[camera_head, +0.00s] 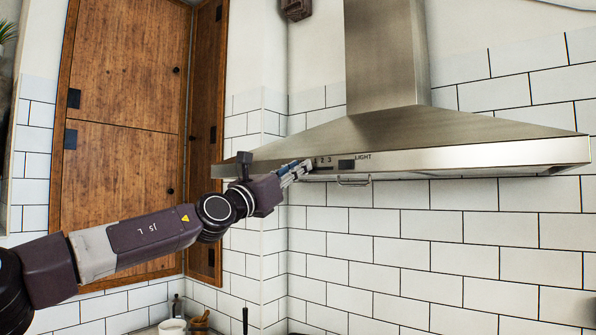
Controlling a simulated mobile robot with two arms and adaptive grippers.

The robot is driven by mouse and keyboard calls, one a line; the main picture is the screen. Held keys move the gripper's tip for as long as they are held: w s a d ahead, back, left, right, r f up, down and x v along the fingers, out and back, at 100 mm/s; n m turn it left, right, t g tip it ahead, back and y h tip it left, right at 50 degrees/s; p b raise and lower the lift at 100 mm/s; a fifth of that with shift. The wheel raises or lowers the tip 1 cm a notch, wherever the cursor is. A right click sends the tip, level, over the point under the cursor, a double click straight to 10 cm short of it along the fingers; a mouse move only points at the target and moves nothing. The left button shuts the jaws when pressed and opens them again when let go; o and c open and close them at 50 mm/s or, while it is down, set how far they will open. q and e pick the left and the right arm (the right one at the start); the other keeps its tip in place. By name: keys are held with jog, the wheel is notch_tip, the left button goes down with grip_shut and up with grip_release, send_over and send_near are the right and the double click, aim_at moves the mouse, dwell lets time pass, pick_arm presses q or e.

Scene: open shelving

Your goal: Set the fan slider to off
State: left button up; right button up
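The fan control is on the front strip of the steel range hood (470,157). Its marks "1 2 3" (325,160) show just right of my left fingertips, with a dark slider slot (323,168) below them. My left gripper (303,169) reaches in from the left, its fingertips at the left end of the slot. The fingers cover that end, including any off mark, so the slider knob cannot be made out. I cannot tell whether the fingers touch it, or whether they are open or shut. My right gripper is not in view.
A dark light switch (346,164) marked "LIGHT" sits right of the slider. A thin metal handle (354,182) hangs under the hood's edge. Wooden cabinet doors (128,90) stand behind my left arm. The space below the hood, before the white tiles, is clear.

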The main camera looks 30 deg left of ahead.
pick_arm(q)
jog(key=v, duration=1.2)
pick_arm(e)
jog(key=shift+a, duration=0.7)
pick_arm(q)
jog(key=shift+d, duration=0.1)
